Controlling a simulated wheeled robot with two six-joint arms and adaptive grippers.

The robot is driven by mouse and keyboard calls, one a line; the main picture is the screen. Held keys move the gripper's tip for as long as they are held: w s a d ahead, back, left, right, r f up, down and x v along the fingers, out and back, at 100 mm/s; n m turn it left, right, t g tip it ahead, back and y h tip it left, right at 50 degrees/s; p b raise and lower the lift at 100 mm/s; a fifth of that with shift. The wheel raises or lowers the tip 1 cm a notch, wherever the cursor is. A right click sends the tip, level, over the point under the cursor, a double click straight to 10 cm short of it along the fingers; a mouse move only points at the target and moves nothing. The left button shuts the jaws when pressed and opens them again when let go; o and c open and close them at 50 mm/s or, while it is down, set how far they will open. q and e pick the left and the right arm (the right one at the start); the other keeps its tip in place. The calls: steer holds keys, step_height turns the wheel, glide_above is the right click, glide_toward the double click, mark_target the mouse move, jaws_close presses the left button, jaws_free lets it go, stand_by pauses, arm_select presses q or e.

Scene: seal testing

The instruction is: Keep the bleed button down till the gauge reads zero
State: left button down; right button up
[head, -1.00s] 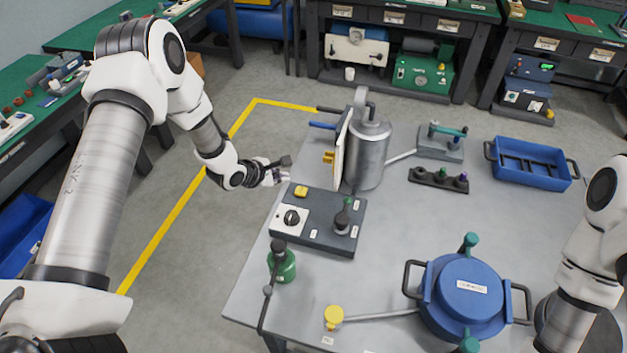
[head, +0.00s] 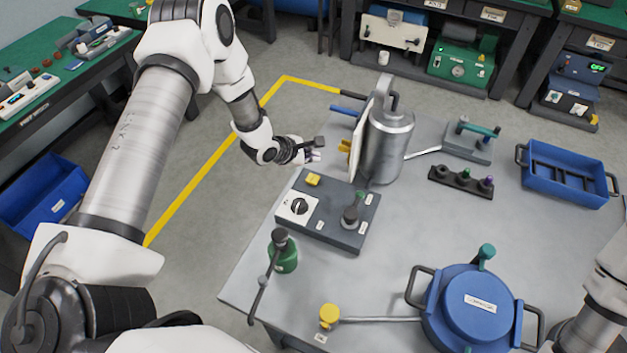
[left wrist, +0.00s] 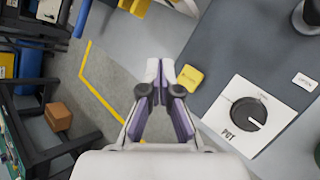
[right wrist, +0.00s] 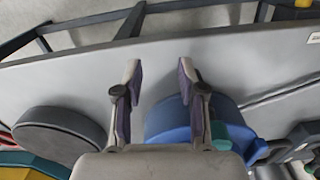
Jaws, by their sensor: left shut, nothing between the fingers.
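A yellow square button (head: 313,179) sits at the far left corner of a dark control box (head: 345,231); it also shows in the left wrist view (left wrist: 190,77). My left gripper (head: 314,156) is shut and empty, just beyond the button in the head view. In the left wrist view its closed fingertips (left wrist: 160,67) appear just left of the button; I cannot tell any contact. No readable gauge face shows; a pale plate (head: 361,138) beside the metal canister (head: 388,145) is seen nearly edge-on. My right gripper (right wrist: 160,72) is open and empty above the table.
A black knob (head: 299,206) on a white plate and a dark post (head: 352,214) stand on the box. A green bottle (head: 284,256) is near the table's left edge. A blue lidded pot (head: 472,306) stands at front right, a blue tray (head: 565,174) at far right.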

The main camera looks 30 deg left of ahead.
mark_target(316, 176)
arm_select(q)
step_height(316, 176, down, 6)
steer(key=b, duration=0.3)
steer(key=shift+s+a+r, duration=0.1)
steer(key=shift+s+r, duration=0.05)
steer(key=shift+r, duration=0.1)
arm_select(e)
step_height(316, 176, down, 4)
steer(key=shift+s+a+f, duration=0.1)
arm_select(q)
steer(key=shift+f+b, duration=0.3)
steer(key=shift+b, duration=0.15)
arm_select(e)
steer(key=shift+f, duration=0.2)
arm_select(q)
steer(key=shift+f+b, duration=0.4)
steer(key=shift+b, duration=0.15)
arm_select(e)
steer(key=shift+f, duration=0.5)
arm_select(q)
steer(key=shift+f+b, duration=0.5)
steer(key=shift+b, duration=0.05)
arm_select(e)
steer(key=shift+f, duration=0.6)
stand_by(1.2)
